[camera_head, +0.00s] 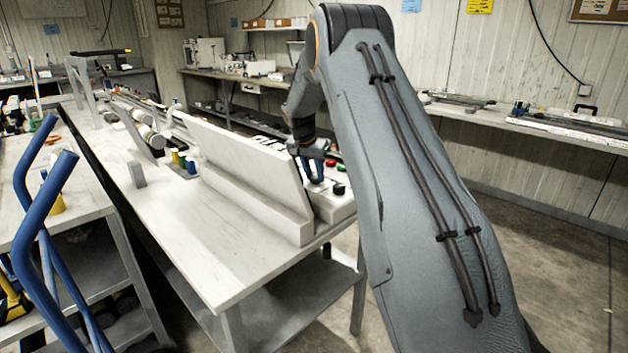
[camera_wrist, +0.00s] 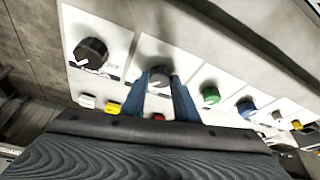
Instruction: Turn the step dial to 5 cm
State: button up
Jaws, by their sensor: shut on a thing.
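The control panel (camera_wrist: 125,22) shows in the wrist view as a pale surface with knobs and buttons. My gripper (camera_wrist: 166,84) has its two blue fingers closed around a grey dial (camera_wrist: 159,77) with a white pointer mark. A larger black dial (camera_wrist: 90,52), also with a white pointer, sits to its left, apart from the fingers. I cannot read the labels, so I cannot tell which dial is the step dial or its setting. In the head view my gripper (camera_head: 313,172) is at the panel (camera_head: 333,209); the held dial is hidden there.
In the wrist view, green (camera_wrist: 210,96) and blue (camera_wrist: 246,107) knobs are right of my fingers. White (camera_wrist: 87,101), yellow (camera_wrist: 112,107) and red (camera_wrist: 158,117) buttons lie close below. In the head view, a long white upright board (camera_head: 250,170) stands left of the panel.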

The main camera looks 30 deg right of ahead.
dwell(0.4)
jog(key=o, duration=1.1)
jog(key=shift+c, duration=0.2)
jog(key=b+v, duration=0.1)
jog(key=v, duration=0.7)
jog(key=shift+b, duration=0.35)
jog(key=shift+w, duration=0.1)
